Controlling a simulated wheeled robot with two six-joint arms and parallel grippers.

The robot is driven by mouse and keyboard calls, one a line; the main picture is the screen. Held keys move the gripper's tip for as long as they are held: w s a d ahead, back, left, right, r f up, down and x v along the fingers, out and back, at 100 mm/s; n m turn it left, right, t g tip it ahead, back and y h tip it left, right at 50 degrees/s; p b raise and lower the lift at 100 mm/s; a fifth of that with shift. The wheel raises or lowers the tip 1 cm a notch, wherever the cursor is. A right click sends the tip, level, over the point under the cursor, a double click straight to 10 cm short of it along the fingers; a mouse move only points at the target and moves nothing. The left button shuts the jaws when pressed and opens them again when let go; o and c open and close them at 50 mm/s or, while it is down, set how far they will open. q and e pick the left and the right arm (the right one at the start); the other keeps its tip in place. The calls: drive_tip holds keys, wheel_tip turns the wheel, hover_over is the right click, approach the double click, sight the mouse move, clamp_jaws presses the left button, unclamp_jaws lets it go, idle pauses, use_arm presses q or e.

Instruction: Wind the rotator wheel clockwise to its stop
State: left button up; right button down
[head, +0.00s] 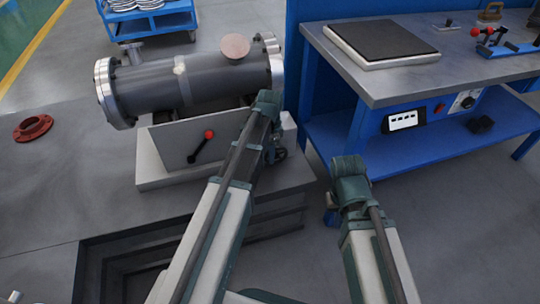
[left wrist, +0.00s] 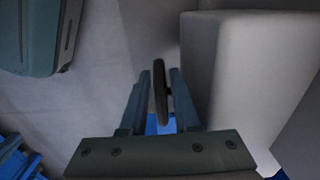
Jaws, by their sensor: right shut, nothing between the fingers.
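The rotator wheel (left wrist: 160,92) is a dark, thin wheel seen edge-on in the left wrist view, with a short hub on its right side. My left gripper (left wrist: 160,84) is open, with one blue finger on each side of the wheel and narrow gaps visible. In the head view the left arm reaches the right end of the pale rotator base (head: 165,150), mostly hiding the wheel (head: 281,154). The grey flanged shell (head: 195,82) lies level on top of the base. My right gripper (head: 332,208) is shut and empty, partly hidden by its wrist, right of the base.
A lever with a red knob (head: 209,134) is on the base's front. A red flange ring (head: 33,128) lies at the left. A blue workbench (head: 390,90) stands at the right, close to both arms. A blue cart (head: 150,22) is behind.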

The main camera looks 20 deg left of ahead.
use_arm(q)
clamp_jaws()
drive_tip(key=shift+w+d+r+g+y, duration=0.15)
drive_tip(key=shift+w+d+g+y, duration=0.2)
drive_tip(key=shift+y, duration=0.35)
drive_tip(key=shift+w+g+y, duration=0.1)
drive_tip(key=shift+g+y, duration=0.35)
drive_tip(key=shift+y, duration=0.05)
drive_tip(key=shift+d+g+y+b, duration=0.1)
drive_tip(key=shift+g+y+b, duration=0.4)
drive_tip(key=shift+y+b, duration=0.3)
drive_tip(key=shift+r+g+y, duration=0.25)
drive_tip(key=shift+g+y, duration=0.05)
drive_tip(key=shift+y, duration=0.1)
